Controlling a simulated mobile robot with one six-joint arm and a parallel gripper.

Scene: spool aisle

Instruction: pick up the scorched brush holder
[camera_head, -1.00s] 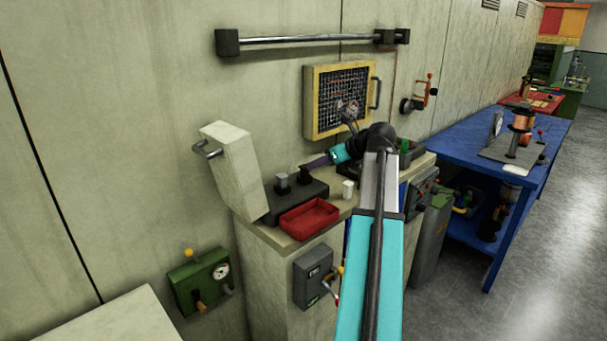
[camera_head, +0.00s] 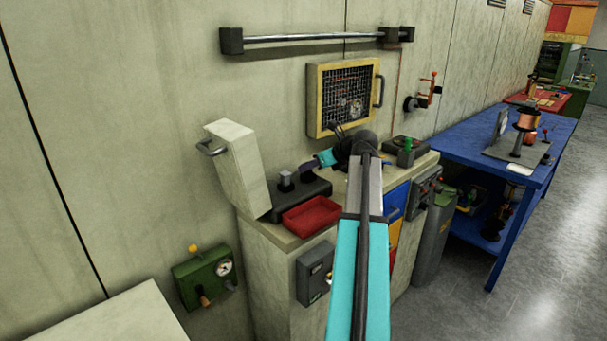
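My gripper (camera_head: 306,167) is at the end of the teal wrist, over the back of a dark block (camera_head: 318,189) on the bench top. It points left and down; its fingers are small and dark, so I cannot tell whether they are open or shut. A grey-topped dark peg (camera_head: 286,180) stands on the left of the block, just left of the gripper. A second dark piece on the block, seen earlier right of that peg, is now hidden or merged with the fingertips. I cannot tell for certain which piece is the scorched brush holder.
A red tray (camera_head: 311,216) sits in front of the block. A pale tilted box (camera_head: 238,168) with a handle stands at left. A yellow-framed mesh panel (camera_head: 315,103) hangs behind. A dark device with a green knob (camera_head: 405,150) is at right. My arm covers the bench's middle.

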